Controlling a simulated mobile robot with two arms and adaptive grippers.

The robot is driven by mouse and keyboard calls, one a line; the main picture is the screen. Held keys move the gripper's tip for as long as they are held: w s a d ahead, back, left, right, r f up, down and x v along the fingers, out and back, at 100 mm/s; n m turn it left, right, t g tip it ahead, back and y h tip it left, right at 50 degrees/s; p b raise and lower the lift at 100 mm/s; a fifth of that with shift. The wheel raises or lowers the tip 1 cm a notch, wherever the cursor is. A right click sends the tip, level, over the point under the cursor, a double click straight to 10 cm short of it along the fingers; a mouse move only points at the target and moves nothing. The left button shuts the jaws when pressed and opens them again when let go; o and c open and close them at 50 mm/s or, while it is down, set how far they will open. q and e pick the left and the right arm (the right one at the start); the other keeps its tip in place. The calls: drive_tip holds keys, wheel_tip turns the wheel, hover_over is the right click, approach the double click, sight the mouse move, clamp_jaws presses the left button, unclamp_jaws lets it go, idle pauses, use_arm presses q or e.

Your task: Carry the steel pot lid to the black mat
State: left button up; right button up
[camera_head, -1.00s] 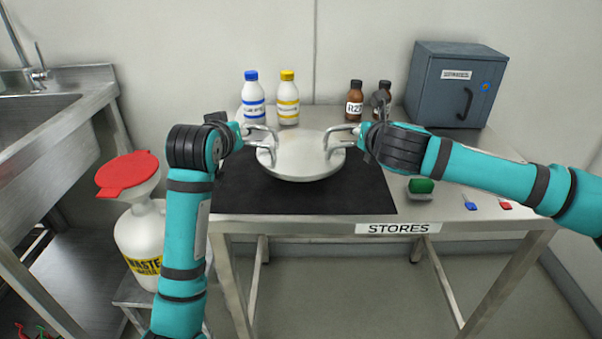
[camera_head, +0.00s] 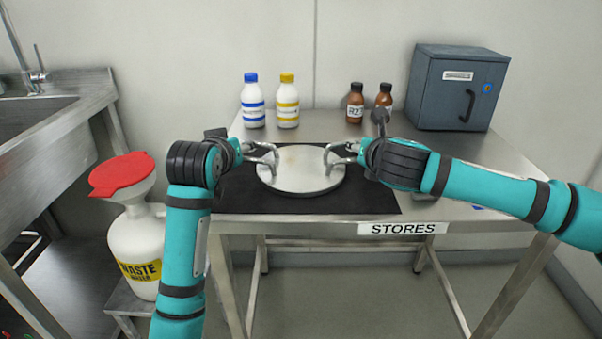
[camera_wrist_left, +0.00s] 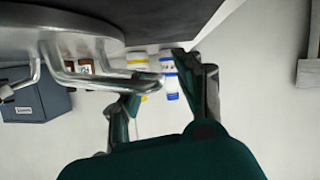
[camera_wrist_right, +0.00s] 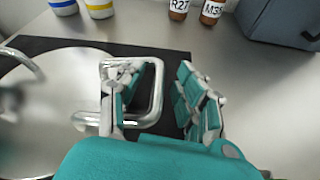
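The round steel pot lid (camera_head: 300,170), with a loop handle on each side, lies level over the black mat (camera_head: 375,200) and appears to rest on it. My left gripper (camera_head: 246,148) is at the lid's left handle (camera_wrist_left: 100,78). In the left wrist view its fingers are apart, with the handle's end between them and not clamped. My right gripper (camera_head: 362,150) is at the right handle (camera_wrist_right: 155,95). In the right wrist view one finger is inside the loop and the other is outside, with a visible gap to the bar.
Two white bottles (camera_head: 254,105) and two brown bottles (camera_head: 355,104) stand behind the mat. A grey cabinet (camera_head: 456,88) stands at the back right. A white waste container (camera_head: 138,245) with a red funnel lid and a sink (camera_head: 45,115) are at the left.

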drive_tip(key=shift+s, duration=0.25)
use_arm(q)
drive_tip(key=v, duration=1.2)
use_arm(e)
drive_tip(key=v, duration=1.1)
drive_tip(key=shift+s+r, duration=0.15)
drive_tip(key=shift+s, duration=0.1)
use_arm(q)
drive_tip(key=o, duration=1.1)
